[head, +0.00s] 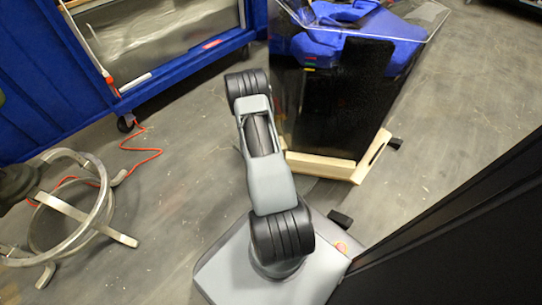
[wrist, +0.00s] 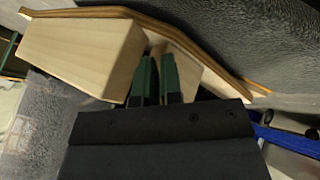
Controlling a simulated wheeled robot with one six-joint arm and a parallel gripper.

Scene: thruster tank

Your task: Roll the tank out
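The tank (head: 335,95) stands in the upper middle of the head view, clear-walled, with dark panels and a blue thing seen through it. It rests on a pale wooden base (head: 320,167) with a slot-like opening at its right end. My gripper is hidden in the head view, behind my arm. In the wrist view, the two green fingers of my gripper (wrist: 156,80) stand close together with a narrow gap. They are right at pale wood: a thick block (wrist: 80,55) to the left and a smaller piece (wrist: 183,72) behind. Whether they clamp wood is unclear.
A blue wheeled cart (head: 190,68) stands at upper left. An orange cable (head: 143,155) lies on the floor. A round metal-ringed stool base (head: 75,215) is at lower left. A black panel (head: 460,240) fills the lower right. Grey floor (head: 470,95) is open to the tank's right.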

